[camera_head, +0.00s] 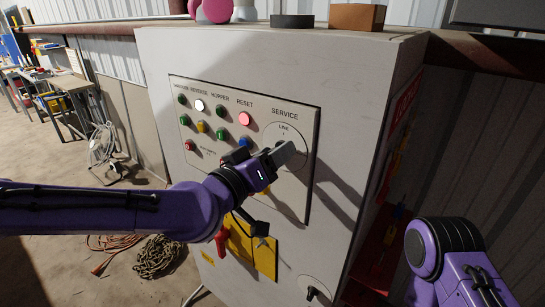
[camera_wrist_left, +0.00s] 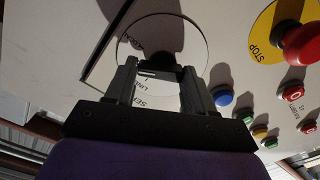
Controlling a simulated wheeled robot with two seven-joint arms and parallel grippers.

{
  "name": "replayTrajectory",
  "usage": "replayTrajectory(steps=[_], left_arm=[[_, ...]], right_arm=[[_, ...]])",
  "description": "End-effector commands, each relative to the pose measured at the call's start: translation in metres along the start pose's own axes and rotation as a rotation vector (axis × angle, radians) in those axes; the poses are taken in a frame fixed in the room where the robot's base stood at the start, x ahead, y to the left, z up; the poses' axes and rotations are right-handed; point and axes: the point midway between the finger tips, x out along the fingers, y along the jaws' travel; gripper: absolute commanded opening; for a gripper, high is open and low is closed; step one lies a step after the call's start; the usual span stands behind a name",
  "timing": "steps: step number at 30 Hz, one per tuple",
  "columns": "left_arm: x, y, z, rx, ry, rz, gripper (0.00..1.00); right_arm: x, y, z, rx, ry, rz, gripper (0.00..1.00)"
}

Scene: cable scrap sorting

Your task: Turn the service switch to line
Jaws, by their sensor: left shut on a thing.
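The service switch has a round pale dial plate (camera_head: 273,133) on the control panel, under the word SERVICE, with LINE printed at its top. In the left wrist view the plate (camera_wrist_left: 185,30) appears upside down, with a black knob (camera_wrist_left: 165,62) at its middle. My left gripper (camera_head: 285,153) is in front of the dial and hides the knob in the head view. In the wrist view its two fingers (camera_wrist_left: 160,82) stand either side of the knob, shut on it. The knob's exact pointing direction is unclear. My right arm shows at lower right; its gripper is out of view.
The panel (camera_head: 313,125) carries several buttons, including a lit red RESET (camera_head: 245,119) and a blue button (camera_wrist_left: 222,96). A red stop button (camera_wrist_left: 304,44) on yellow is near the dial. A brown block (camera_head: 357,17) sits on the cabinet top (camera_head: 235,30).

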Motion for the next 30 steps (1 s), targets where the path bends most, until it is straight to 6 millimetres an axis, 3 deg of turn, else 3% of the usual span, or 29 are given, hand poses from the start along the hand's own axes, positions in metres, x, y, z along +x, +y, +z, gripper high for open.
replayTrajectory(steps=[30], left_arm=[[0.0,-0.004,-0.001,-0.898,0.0,-0.001,0.23]], right_arm=[[0.023,-0.002,0.01,0.0,0.0,0.0,0.43]])
